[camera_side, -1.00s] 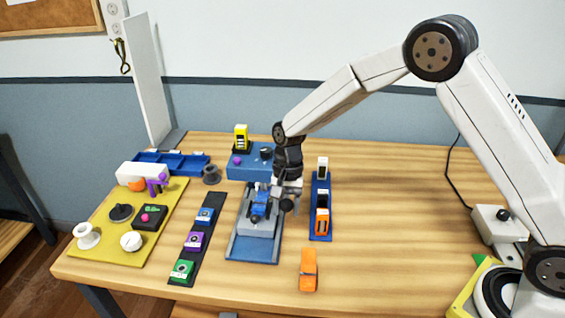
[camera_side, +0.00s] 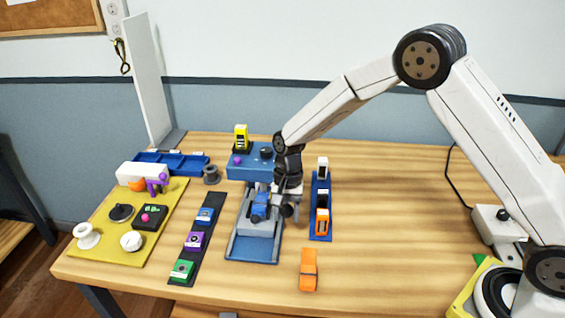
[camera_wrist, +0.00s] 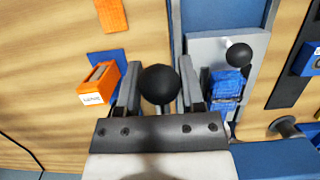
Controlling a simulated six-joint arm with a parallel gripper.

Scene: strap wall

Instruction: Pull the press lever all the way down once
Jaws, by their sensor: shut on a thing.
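The press has a blue base (camera_side: 252,248), a grey bed and a blue head block (camera_side: 250,166). Its blue clamped piece (camera_side: 260,207) also shows in the wrist view (camera_wrist: 227,86). My gripper (camera_side: 289,205) is at the right side of the press, pointing down. In the wrist view the black ball knob of the press lever (camera_wrist: 159,84) sits between my two fingers, which are shut on it. The lever's rod is mostly hidden behind the knob and my gripper.
A blue rack (camera_side: 320,184) with a white and an orange block stands close on the right. A loose orange block (camera_side: 308,269) lies in front. A dark strip (camera_side: 208,219) with several coloured blocks lies left. Another black knob (camera_wrist: 239,54) is beside the clamped piece.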

